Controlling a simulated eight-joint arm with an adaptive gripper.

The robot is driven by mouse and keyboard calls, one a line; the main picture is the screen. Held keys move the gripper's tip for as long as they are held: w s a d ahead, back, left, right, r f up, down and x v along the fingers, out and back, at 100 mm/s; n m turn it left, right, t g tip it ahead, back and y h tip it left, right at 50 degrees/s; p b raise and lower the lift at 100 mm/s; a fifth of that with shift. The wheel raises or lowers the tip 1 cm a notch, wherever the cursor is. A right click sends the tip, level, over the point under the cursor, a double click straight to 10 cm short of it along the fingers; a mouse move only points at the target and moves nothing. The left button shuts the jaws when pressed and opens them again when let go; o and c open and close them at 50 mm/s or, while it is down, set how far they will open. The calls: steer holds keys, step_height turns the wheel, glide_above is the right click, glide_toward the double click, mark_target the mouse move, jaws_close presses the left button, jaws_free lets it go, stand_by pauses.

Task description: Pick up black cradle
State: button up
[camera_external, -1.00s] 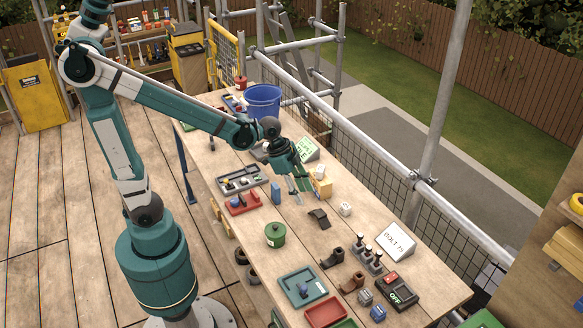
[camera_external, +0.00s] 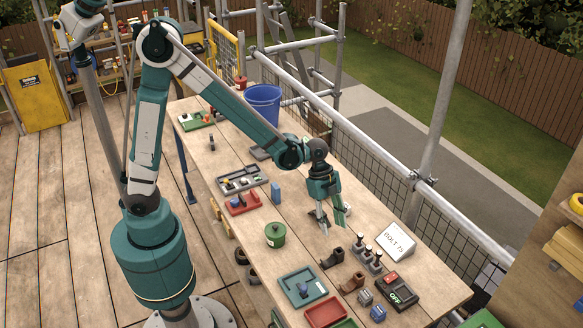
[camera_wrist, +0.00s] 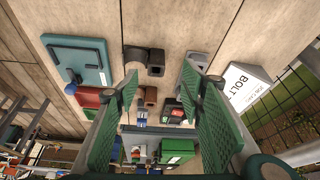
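A grey block with levers (camera_external: 368,257), a BOLT 75 sign (camera_external: 396,242) and a black switch box (camera_external: 398,293) stand at right. A green pot (camera_external: 275,235) and teal tray (camera_external: 301,286) lie left of my gripper. A white cube (camera_external: 347,209) is close behind it.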

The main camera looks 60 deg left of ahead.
mark_target(340, 255)
steer(key=d+f, duration=0.1)
steer(key=d+f+m+p, duration=0.1)
steer(key=d, duration=0.1)
steer(key=shift+d+g, duration=0.1)
steer(key=shift+g, duration=0.2)
steer(key=shift+f, duration=0.15)
steer(key=shift+x, duration=1.2)
steer(key=shift+f, duration=0.1)
steer(key=shift+b+x, duration=0.55)
steer(key=shift+x, duration=1.95)
steer(key=shift+c, duration=0.2)
steer(key=c, duration=0.9)
